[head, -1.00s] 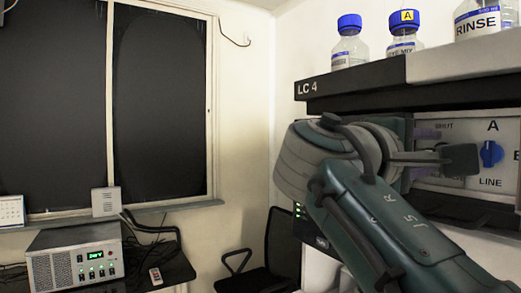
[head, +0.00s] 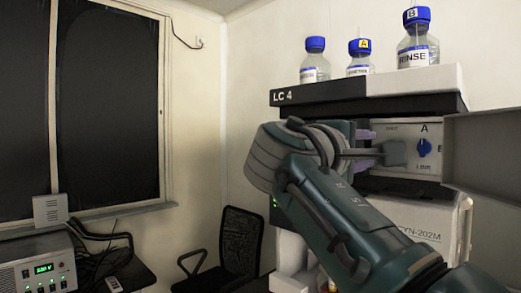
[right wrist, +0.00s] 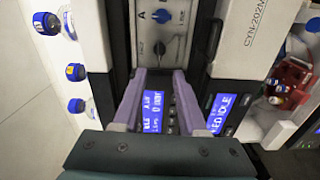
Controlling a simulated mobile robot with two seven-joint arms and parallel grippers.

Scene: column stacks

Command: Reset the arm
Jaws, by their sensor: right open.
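My right arm comes in from the lower right of the head view, with its wrist in front of the LC 4 column stack (head: 320,92). My right gripper (right wrist: 166,76) shows in the right wrist view with its two purple fingers apart and nothing between them. The fingers point toward the valve panel, which has a blue knob (head: 424,148) marked A and LINE. The knob also shows in the right wrist view (right wrist: 161,16). In the head view the wrist hides part of the stack and most of the fingers. My left gripper is not in view.
Blue-capped bottles, including RINSE (head: 417,45), stand on top of the stack. An open grey door panel (head: 490,155) juts out at the right. A black chair (head: 240,240) stands behind, and a bench with an instrument box (head: 38,265) is at the left.

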